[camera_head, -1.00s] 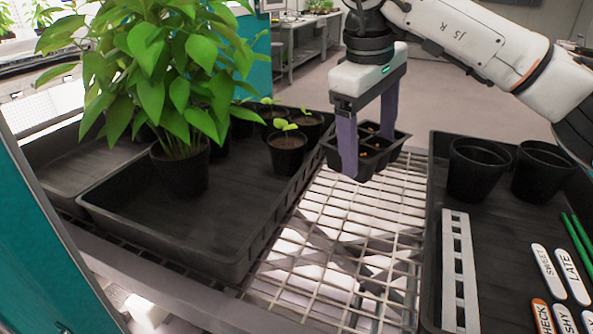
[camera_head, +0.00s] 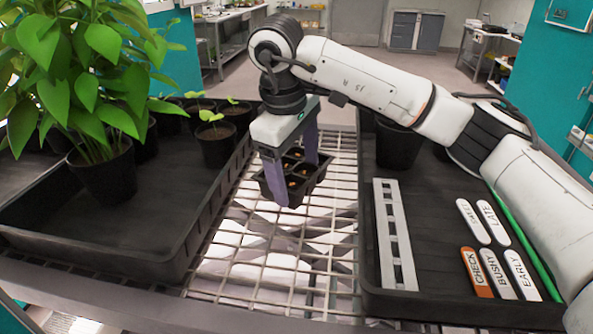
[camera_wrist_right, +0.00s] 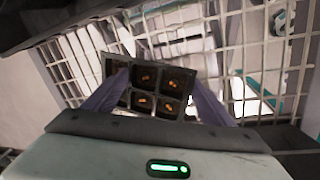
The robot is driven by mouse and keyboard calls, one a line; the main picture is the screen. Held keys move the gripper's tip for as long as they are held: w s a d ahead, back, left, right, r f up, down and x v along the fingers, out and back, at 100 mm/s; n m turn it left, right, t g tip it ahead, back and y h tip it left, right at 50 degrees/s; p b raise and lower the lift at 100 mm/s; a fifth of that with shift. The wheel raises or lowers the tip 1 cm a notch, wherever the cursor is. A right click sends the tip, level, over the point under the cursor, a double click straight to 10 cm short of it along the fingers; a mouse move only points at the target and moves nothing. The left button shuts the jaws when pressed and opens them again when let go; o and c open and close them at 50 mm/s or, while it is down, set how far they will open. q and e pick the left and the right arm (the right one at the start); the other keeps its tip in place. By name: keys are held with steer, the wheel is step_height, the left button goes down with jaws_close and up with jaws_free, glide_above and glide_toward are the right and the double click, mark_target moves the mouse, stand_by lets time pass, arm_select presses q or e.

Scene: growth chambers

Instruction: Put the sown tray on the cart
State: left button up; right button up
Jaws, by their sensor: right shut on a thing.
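The sown tray (camera_head: 293,188) is a small black cell tray with orange-brown seeds on dark soil. My right gripper (camera_head: 297,178) is shut on it, with one purple finger on each side. The tray hangs tilted over the wire shelf (camera_head: 285,245), between two large black trays; the gap beneath it is hard to judge. In the right wrist view the sown tray (camera_wrist_right: 152,88) sits between the two fingers, with several cells showing seeds. No cart can be made out for certain. My left gripper is not in view.
A large black tray (camera_head: 160,255) at left holds a leafy potted plant (camera_head: 105,180) and seedlings. A black tray (camera_head: 435,305) at right holds a pot (camera_head: 397,145), a slotted white strip (camera_head: 393,235) and labels. The wire shelf between them is bare.

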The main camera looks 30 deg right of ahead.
steer(key=o, duration=1.3)
steer(key=shift+c, duration=0.2)
steer(key=p+v, duration=0.2)
steer(key=v, duration=1)
